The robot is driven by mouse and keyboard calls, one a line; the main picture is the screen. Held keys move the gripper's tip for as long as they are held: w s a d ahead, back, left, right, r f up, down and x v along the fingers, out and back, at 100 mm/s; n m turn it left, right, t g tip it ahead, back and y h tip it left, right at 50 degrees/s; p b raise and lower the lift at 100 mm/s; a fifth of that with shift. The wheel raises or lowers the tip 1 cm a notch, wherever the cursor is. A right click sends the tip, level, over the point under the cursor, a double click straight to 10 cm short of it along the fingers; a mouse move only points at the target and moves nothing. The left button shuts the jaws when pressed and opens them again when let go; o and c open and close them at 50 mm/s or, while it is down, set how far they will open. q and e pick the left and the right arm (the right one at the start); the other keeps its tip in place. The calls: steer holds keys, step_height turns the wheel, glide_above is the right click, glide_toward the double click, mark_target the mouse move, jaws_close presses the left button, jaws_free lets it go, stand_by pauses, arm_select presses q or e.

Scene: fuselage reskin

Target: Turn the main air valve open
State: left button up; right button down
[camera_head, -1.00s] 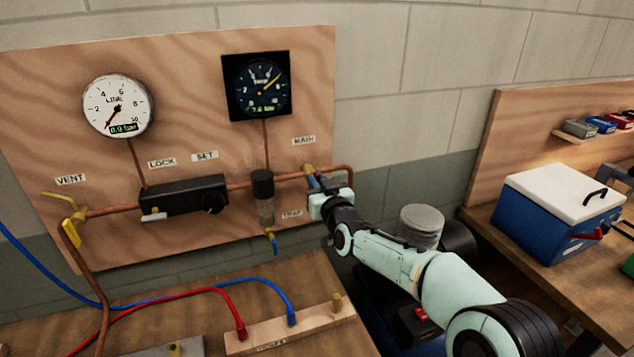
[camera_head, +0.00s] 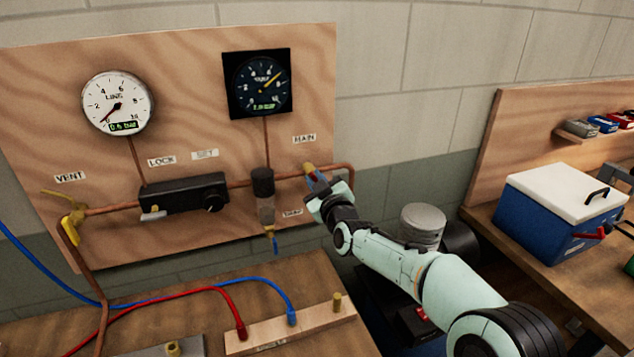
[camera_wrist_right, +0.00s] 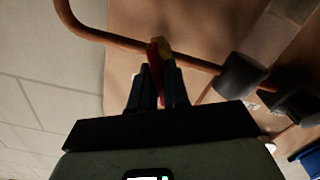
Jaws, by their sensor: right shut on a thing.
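The main air valve (camera_head: 309,168) is a brass body on the copper pipe, below the MAIN label (camera_head: 304,139) at the right of the wooden panel. Its red handle (camera_wrist_right: 155,68) shows in the right wrist view, next to the brass body (camera_wrist_right: 163,46). My right gripper (camera_head: 318,180) is at the valve. In the wrist view its two dark blue fingers (camera_wrist_right: 158,86) are shut on the red handle, one on each side. In the head view my gripper hides most of the handle. My left gripper is not in view.
The panel carries a white LINE gauge (camera_head: 117,104), a black gauge (camera_head: 260,84), a black regulator block (camera_head: 184,194), a filter bowl (camera_head: 264,198) and a yellow vent valve (camera_head: 72,226). Red and blue hoses lie on the bench below. A blue cooler (camera_head: 556,218) stands at right.

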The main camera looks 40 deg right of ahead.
steer(key=n, duration=0.5)
steer(key=shift+a+f+n, duration=0.1)
steer(key=shift+a+n, duration=0.05)
steer(key=shift+n, duration=0.15)
steer(key=n+p, duration=0.1)
steer(key=n, duration=0.2)
steer(key=shift+f+n, duration=0.1)
steer(key=shift+n, duration=0.2)
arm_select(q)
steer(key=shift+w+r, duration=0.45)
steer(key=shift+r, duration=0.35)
arm_select(e)
steer(key=shift+f+n, duration=0.1)
steer(key=shift+n, duration=1.5)
steer(key=c, duration=1.2)
jaws_free()
